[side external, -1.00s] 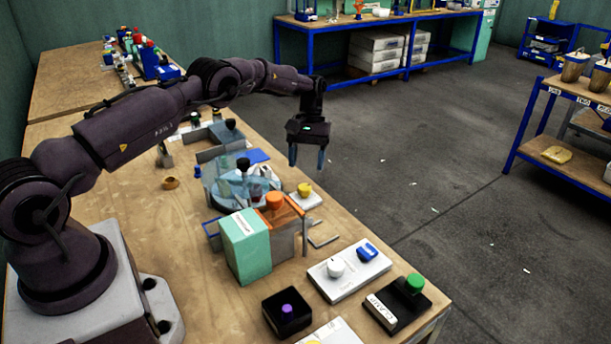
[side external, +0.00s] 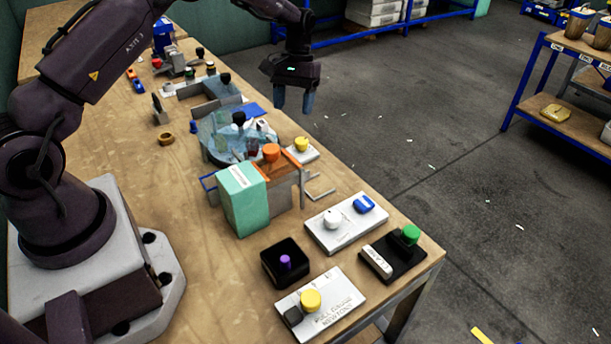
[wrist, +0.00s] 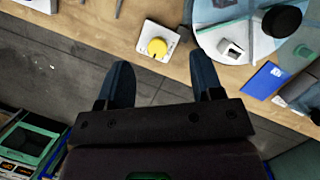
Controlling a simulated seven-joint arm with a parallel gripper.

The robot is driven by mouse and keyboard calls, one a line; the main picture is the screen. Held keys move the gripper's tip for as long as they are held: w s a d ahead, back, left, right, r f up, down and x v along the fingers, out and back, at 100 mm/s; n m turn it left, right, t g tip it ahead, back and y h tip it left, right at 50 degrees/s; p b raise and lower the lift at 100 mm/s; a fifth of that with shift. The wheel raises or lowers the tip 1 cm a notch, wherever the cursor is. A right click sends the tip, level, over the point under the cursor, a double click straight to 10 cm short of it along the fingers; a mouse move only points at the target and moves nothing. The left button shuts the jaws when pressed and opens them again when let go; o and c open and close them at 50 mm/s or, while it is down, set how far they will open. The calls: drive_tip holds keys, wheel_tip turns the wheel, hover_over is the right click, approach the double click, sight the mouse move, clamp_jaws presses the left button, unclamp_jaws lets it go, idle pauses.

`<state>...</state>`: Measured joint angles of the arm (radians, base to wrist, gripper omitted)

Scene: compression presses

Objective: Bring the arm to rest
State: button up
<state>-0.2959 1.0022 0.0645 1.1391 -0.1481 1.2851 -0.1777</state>
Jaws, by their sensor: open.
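My gripper (side external: 294,101) hangs from the raised arm, over the far long edge of the workbench, above the grey floor. Its two blue fingers point down, stand apart and hold nothing. In the wrist view my gripper (wrist: 160,82) has clear space between its fingers, with the bench edge and a yellow knob on a white plate (wrist: 158,47) beyond them. The same yellow knob (side external: 301,144) shows on the bench in the side view, below and apart from the fingers.
The wooden bench (side external: 190,290) bears a round clear-covered press (side external: 222,140), a mint-green box (side external: 243,200), an orange knob (side external: 271,152), and control plates with white (side external: 332,218), green (side external: 411,233), purple (side external: 285,261) and yellow (side external: 311,299) knobs. Open floor (side external: 430,160) lies right of the bench.

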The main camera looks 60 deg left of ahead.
drive_tip(key=s+d+r+m+t+y, duration=0.15)
drive_tip(key=s+d+r, duration=0.3)
drive_tip(key=r, duration=0.55)
drive_tip(key=s+d+r+m+t, duration=0.1)
drive_tip(key=s+d+r+t, duration=0.1)
drive_tip(key=s, duration=0.5)
drive_tip(key=s+d+r+m+t, duration=0.2)
drive_tip(key=s+d+r, duration=0.2)
drive_tip(key=s+r, duration=0.2)
drive_tip(key=s+d+r+m+t, duration=0.2)
drive_tip(key=s+d+r+t, duration=0.1)
drive_tip(key=s, duration=0.6)
drive_tip(key=shift+s+d+r, duration=0.25)
drive_tip(key=shift+d+r, duration=0.15)
drive_tip(key=shift+r, duration=0.3)
drive_tip(key=shift+y, duration=0.25)
